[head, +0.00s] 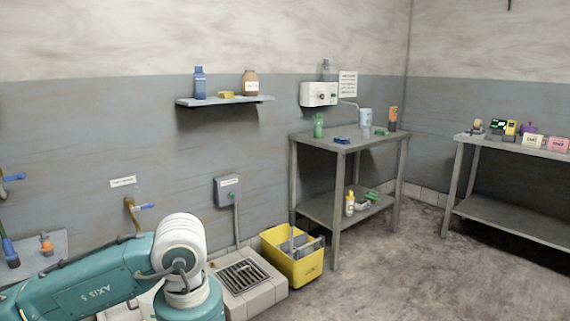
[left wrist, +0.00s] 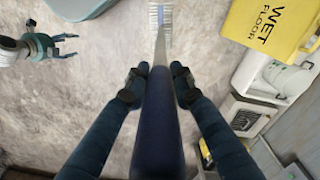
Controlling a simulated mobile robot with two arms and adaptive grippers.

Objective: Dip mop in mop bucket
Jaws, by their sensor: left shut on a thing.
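In the left wrist view my left gripper (left wrist: 160,86) is shut on a long dark-blue handle, with a pad on each side. The handle leads to a grey shaft and pale bristles at the top edge; I take it for the mop (left wrist: 158,122). The yellow mop bucket (head: 285,266) stands on the floor in the head view, with grey parts inside. A yellow surface marked WET FLOOR (left wrist: 268,25) shows in the left wrist view; I cannot tell if it is the bucket. My right gripper (left wrist: 68,46) is open and empty there. Neither gripper shows in the head view.
A raised floor basin with a grate (head: 243,276) stands left of the bucket. A metal table (head: 345,143) is just right of it, with bottles on both levels. Another table (head: 510,152) is at the far right. The floor (head: 400,275) in front is clear.

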